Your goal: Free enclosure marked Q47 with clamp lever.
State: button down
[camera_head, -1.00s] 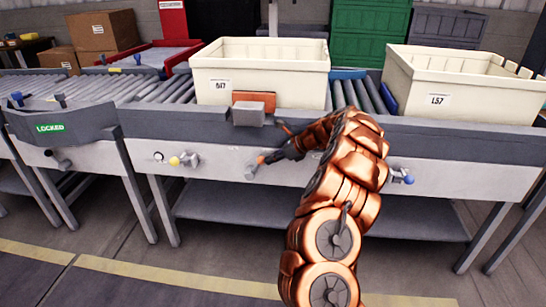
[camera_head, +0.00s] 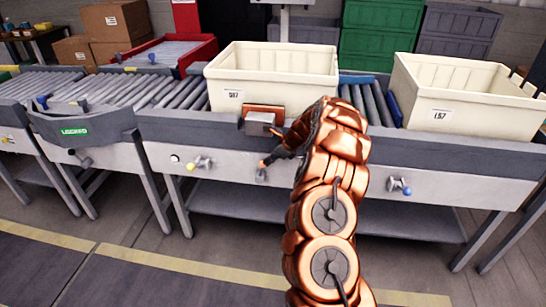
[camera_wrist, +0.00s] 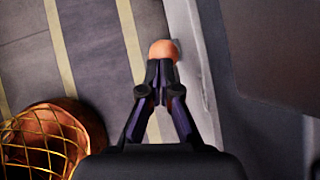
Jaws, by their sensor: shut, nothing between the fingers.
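A cream crate (camera_head: 275,84) stands on the roller conveyor; its small label (camera_head: 234,96) seems to read Q47 but is blurred. An orange clamp pad (camera_head: 266,108) with a grey block (camera_head: 259,124) sits at its front. Below, on the pale front rail, is a grey lever (camera_head: 261,175); its orange knob shows in the wrist view (camera_wrist: 164,48). My gripper (camera_head: 266,160) is at this lever. In the wrist view my gripper (camera_wrist: 160,64) has its dark fingers shut, with the knob just beyond the tips. Whether they touch it I cannot tell.
A yellow-knobbed lever (camera_head: 200,163) is to the left and a blue-knobbed lever (camera_head: 400,187) to the right on the rail. A second cream crate (camera_head: 470,92) is labelled L57. A green LOCKED sign (camera_head: 75,131) is at left. The floor in front is clear.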

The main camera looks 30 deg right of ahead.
jog(key=shift+w+a+r+p, duration=0.2)
jog(key=shift+w+a+p, duration=0.2)
jog(key=shift+p, duration=0.15)
dwell(0.4)
jog(key=a+r+p+v, duration=0.1)
jog(key=p+v, duration=0.6)
jog(key=v, duration=0.2)
jog(key=shift+r+p, duration=0.25)
jog(key=shift+p, duration=0.05)
jog(key=shift+w+d, duration=0.15)
